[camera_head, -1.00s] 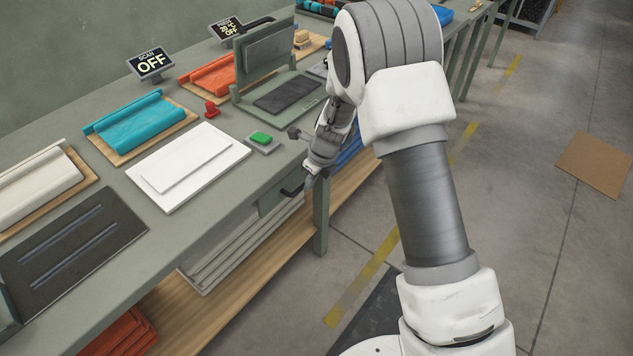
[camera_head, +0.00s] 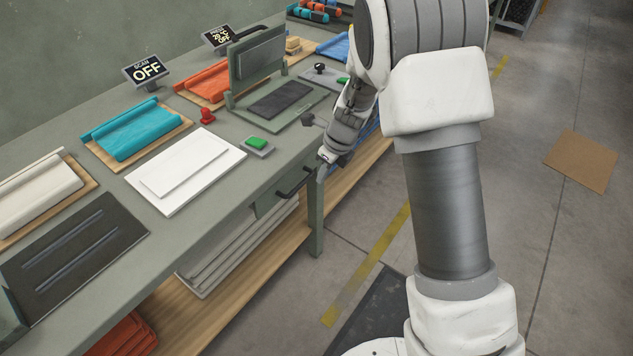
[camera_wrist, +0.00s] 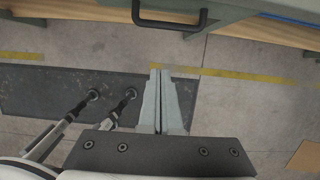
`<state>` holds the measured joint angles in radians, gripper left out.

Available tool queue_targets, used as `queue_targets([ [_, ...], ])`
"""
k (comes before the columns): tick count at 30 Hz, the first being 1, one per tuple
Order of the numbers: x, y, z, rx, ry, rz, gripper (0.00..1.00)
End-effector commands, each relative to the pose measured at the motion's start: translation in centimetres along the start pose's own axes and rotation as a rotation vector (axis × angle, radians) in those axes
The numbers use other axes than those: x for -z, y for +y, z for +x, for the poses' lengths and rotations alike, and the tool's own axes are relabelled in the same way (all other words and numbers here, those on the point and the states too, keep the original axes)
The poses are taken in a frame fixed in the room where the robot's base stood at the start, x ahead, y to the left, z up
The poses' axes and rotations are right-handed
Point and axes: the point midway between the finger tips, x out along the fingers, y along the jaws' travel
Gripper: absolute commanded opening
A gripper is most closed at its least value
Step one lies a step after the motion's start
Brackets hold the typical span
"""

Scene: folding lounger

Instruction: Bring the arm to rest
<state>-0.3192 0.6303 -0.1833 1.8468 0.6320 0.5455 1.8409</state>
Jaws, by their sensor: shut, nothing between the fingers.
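My gripper (camera_wrist: 160,74) is shut and empty in the wrist view, its two grey fingers pressed together and pointing toward the bench front. Below the fingers are the concrete floor and a dark mat. In the head view my gripper (camera_head: 326,157) hangs off the front edge of the bench, close to a drawer handle (camera_head: 297,182); its fingertips are small and partly turned away there. The handle also shows in the wrist view (camera_wrist: 170,22), ahead and slightly right of the fingertips. My arm is folded on the right side of the head view.
The green bench (camera_head: 90,185) holds a white panel (camera_head: 186,168), a teal roll (camera_head: 135,133), a green button (camera_head: 257,142), a press (camera_head: 257,65) and a red knob (camera_head: 207,116). A dark mat (camera_wrist: 50,95) lies on the floor. The floor at right is mostly clear.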

Motion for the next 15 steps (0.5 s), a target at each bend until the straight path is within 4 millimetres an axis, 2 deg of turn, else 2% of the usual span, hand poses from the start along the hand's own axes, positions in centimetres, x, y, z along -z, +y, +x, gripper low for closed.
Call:
queue_targets([
  [1,-0.1,0.0,-1.0,0.001,-0.001,-0.001,0.0],
  [4,-0.1,0.0,-2.1,0.0,-0.001,-0.001,0.0],
  [13,0.0,0.0,-3.0,0.0,-0.001,-0.005,0.0],
  [15,0.0,0.1,-3.8,0.002,-0.005,-0.031,0.0],
])
